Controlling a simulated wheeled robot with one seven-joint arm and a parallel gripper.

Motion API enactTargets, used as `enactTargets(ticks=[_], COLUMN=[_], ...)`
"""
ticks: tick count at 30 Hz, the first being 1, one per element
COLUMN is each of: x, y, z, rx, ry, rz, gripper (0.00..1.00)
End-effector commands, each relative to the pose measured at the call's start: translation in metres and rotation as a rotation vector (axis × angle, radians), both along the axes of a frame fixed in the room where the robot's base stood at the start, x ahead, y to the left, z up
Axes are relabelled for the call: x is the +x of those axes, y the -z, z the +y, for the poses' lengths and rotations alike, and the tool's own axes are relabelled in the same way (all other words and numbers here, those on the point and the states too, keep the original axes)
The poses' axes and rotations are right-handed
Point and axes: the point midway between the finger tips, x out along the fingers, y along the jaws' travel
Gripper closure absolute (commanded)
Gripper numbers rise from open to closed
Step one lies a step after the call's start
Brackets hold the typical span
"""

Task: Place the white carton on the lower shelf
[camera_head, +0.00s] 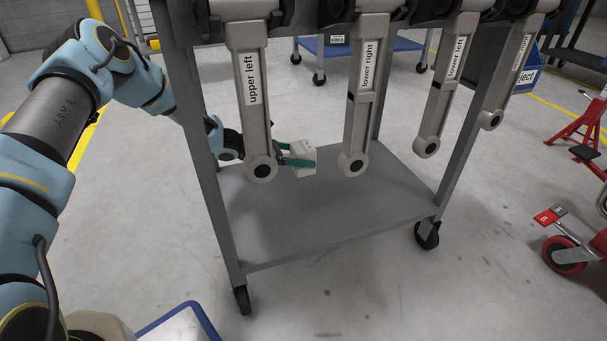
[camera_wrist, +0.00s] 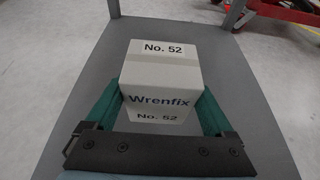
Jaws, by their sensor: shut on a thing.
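The white carton (camera_wrist: 162,82), marked "Wrenfix" and "No. 52", sits between the two green fingers of my gripper (camera_wrist: 160,108) in the wrist view. My gripper is shut on it. In the head view the carton (camera_head: 303,158) is over the lower shelf (camera_head: 320,215) of the grey cart, toward its back edge. My gripper (camera_head: 298,162) reaches in from the left, partly hidden behind the "upper left" arm part. I cannot tell whether the carton's underside touches the shelf.
Cart posts (camera_head: 205,160) stand at the corners. The shelf's front is bare. A red jack stand (camera_head: 585,135) is right.

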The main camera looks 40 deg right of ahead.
Motion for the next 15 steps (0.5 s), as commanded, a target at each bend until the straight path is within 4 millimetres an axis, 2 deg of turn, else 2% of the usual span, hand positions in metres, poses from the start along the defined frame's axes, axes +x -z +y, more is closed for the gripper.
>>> enactTargets(ticks=[9,15], x=[0.0,0.0], y=[0.045,0.045], z=[0.0,0.0], rx=[-0.002,-0.003], ry=[0.001,0.001], rz=[-0.001,-0.001], gripper=[0.95,0.95])
